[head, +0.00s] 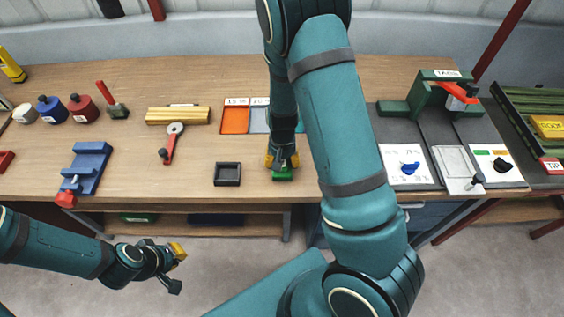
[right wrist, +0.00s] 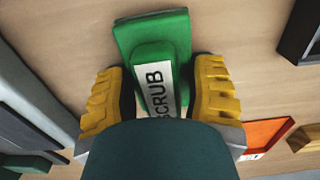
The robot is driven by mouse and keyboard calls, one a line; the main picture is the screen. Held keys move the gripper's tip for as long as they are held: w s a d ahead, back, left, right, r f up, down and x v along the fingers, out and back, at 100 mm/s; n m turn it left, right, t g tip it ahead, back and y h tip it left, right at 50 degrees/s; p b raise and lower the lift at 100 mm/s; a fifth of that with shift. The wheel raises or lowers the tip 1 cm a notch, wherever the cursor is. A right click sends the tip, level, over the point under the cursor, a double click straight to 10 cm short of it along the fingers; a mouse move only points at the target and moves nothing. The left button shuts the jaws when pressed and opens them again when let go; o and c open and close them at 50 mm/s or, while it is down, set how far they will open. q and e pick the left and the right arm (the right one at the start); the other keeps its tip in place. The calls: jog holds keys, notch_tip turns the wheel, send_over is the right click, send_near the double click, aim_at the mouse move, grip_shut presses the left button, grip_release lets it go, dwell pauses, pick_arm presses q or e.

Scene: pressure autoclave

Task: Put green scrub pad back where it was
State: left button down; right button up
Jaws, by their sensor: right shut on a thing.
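The green scrub pad (head: 283,174) is at the front edge of the wooden bench, under my right gripper (head: 283,160). In the right wrist view the scrub pad (right wrist: 150,38) has a raised green handle with a white SCRUB label, between the yellow fingers of my right gripper (right wrist: 158,95). That gripper is shut on the handle. The pad is at or close to the bench top; I cannot tell whether it touches. My left gripper (head: 174,268) hangs over the floor in front of the bench, fingers apart and empty.
A small dark square tray (head: 228,183) lies left of the pad. Orange (head: 235,119) and grey-blue panels lie behind it. A blue vise (head: 88,165), a red-handled tool (head: 170,145) and a wooden block (head: 178,117) are further left. Grey mats with a green fixture (head: 425,95) are right.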

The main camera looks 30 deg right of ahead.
jog(key=shift+f, duration=0.2)
jog(key=o, duration=1.1)
jog(key=shift+r, duration=0.4)
notch_tip(320, 180, up, 12)
jog(key=p, duration=0.2)
jog(key=shift+f+p, duration=0.25)
jog(key=shift+p, duration=0.15)
jog(key=shift+s+f, duration=0.1)
